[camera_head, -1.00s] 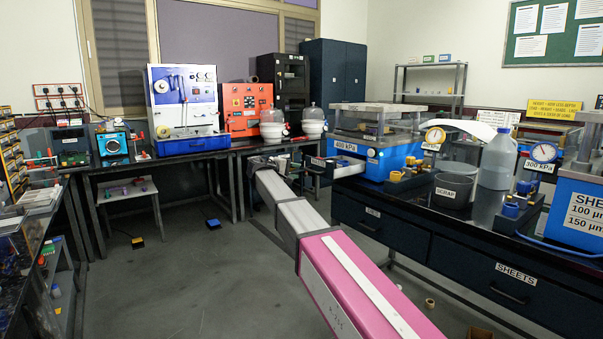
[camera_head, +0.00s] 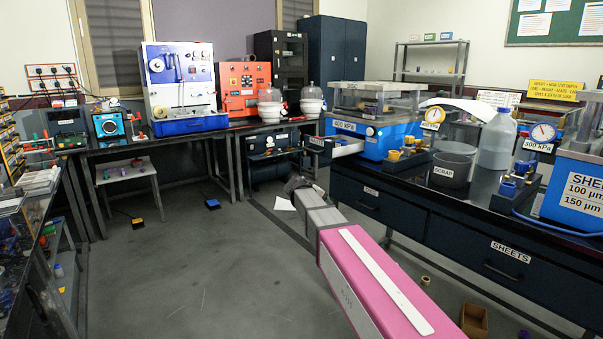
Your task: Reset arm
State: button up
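My arm, with a pink link and grey segments beyond it, reaches from the lower right toward the middle of the view. My gripper (camera_head: 296,184) is the small dark end of the arm, low in front of the bench. It is too small and too dark to show its fingers or whether it is open or shut. I see nothing clearly held in it. It appears apart from the bench fronts.
The right bench carries a blue 400 kPa press (camera_head: 372,138) with a pale open drawer (camera_head: 348,147), a scrap bin (camera_head: 452,169) and a bottle (camera_head: 497,140). A white stool (camera_head: 125,171) stands left. A cardboard box (camera_head: 474,320) lies lower right.

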jog(key=s+d+f+m+g+y, duration=0.1)
jog(key=s+d+f+m+y, duration=0.1)
jog(key=s+f, duration=0.4)
jog(key=s+d+f+m+g+y, duration=0.1)
jog(key=s+d+f+g+y, duration=0.1)
jog(key=s+f, duration=0.5)
jog(key=s+d+f+m+g+y, duration=0.2)
jog(key=s+d+f+y, duration=0.2)
jog(key=s, duration=1.2)
notch_tip(320, 180, down, 3)
jog(key=shift+d+f+m+y, duration=0.15)
jog(key=shift+d+m+y, duration=0.15)
jog(key=shift+d, duration=0.65)
jog(key=shift+w, duration=0.15)
